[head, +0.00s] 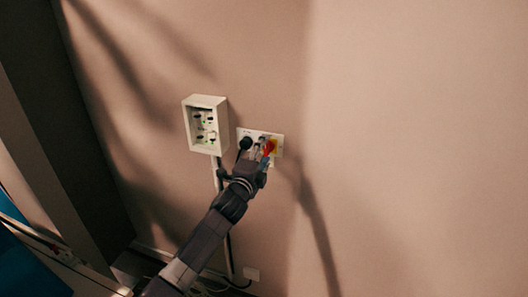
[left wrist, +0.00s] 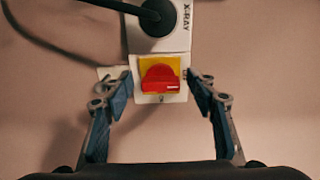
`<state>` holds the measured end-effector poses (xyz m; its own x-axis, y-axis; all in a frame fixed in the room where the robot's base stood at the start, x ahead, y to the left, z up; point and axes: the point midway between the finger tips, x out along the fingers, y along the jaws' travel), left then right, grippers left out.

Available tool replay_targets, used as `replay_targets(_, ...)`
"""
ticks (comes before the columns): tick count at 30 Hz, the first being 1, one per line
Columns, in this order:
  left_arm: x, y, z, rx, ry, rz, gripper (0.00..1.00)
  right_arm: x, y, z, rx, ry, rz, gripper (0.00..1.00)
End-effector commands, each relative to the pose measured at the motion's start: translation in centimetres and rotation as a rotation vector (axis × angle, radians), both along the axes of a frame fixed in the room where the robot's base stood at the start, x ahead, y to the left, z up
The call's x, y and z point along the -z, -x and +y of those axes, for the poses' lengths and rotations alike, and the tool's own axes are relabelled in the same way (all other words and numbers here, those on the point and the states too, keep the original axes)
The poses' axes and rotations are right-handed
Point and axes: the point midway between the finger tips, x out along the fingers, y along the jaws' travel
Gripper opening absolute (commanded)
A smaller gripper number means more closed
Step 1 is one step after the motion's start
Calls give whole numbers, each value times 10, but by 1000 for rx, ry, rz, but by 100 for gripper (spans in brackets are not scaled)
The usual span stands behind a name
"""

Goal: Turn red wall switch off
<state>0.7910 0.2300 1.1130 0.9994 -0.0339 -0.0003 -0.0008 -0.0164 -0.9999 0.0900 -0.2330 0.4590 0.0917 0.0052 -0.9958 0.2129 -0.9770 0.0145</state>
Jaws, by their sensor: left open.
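The red wall switch (head: 269,147) sits on a yellow plate at the right end of a white wall panel (head: 278,138). In the left wrist view the red knob (left wrist: 160,78) is centred, with its yellow backing (left wrist: 147,64) showing around it. My left gripper (left wrist: 158,82) is open, one finger to each side of the switch, with gaps between the fingers and the knob. In the head view my left gripper (head: 262,158) is at the panel, partly covering it. My right gripper is not in view.
A black plug with a cable (left wrist: 157,15) is in the panel beside the switch, near an "X-RAY" label. A white socket box (head: 205,124) is on the wall to the left. The wall at right is bare. A cable runs down to the floor.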

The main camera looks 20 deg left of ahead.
Motion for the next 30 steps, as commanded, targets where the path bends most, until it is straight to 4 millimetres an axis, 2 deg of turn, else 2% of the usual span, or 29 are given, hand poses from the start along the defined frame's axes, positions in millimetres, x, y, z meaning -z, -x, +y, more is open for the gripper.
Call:
replay_targets(8, 1, 12, 1, 0, -2, 1, 52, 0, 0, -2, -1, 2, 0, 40)
replay_targets(21, 1, 87, 3, 0, 0, 2, 52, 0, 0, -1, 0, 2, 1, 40)
replay_targets(25, 1, 105, 4, 0, -1, 1, 52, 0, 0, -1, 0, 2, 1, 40)
replay_targets(30, 1, 118, 4, 0, -1, 1, 52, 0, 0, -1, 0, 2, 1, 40)
